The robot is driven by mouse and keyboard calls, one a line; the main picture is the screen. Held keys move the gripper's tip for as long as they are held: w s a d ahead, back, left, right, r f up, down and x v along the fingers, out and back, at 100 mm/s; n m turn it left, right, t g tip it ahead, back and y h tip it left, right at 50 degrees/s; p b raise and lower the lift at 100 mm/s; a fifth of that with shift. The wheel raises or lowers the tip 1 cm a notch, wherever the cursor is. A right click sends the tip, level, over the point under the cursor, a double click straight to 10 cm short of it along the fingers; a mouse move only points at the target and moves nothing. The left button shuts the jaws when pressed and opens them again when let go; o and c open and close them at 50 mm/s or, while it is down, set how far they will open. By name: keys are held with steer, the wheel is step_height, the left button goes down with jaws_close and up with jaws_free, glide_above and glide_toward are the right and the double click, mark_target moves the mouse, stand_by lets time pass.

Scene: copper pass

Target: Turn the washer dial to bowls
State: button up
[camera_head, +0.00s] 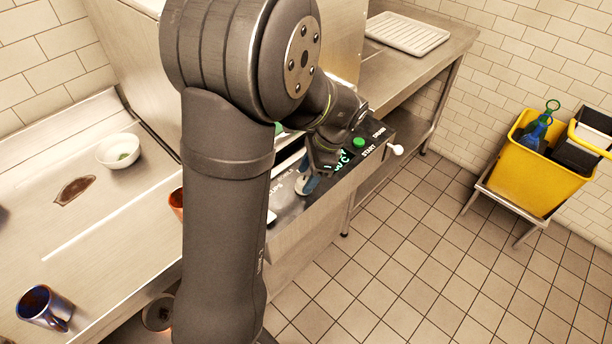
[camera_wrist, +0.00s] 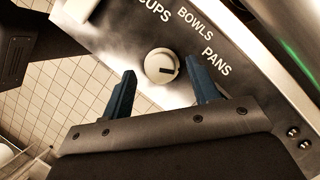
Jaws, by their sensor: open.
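The washer dial (camera_wrist: 161,66) is a round pale knob on the steel control panel in the wrist view. Its dark mark points right, roughly toward the PANS label (camera_wrist: 216,62). The BOWLS label (camera_wrist: 196,23) is above and right of the dial, and the partly cut-off CUPS label (camera_wrist: 154,11) is above it. My gripper (camera_wrist: 160,66) is open, with one blue finger on each side of the dial. Gaps show between fingers and knob. In the head view my gripper (camera_head: 312,178) is low over the panel, and my arm hides part of it.
A green START button (camera_head: 359,143) and a white-tipped lever (camera_head: 396,150) are right of my gripper. A white bowl (camera_head: 118,151) and a blue mug (camera_head: 45,308) stand on the left counter. A yellow mop bucket (camera_head: 541,170) is far right, with clear floor between.

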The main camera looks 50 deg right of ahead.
steer(key=shift+w+a+f, duration=0.15)
steer(key=shift+f, duration=0.35)
steer(key=c, duration=1)
steer(key=shift+o, duration=0.2)
steer(key=shift+n+g+y, duration=0.3)
steer(key=shift+n+g, duration=0.2)
steer(key=shift+n, duration=1)
steer(key=o, duration=1)
steer(key=shift+c, duration=0.2)
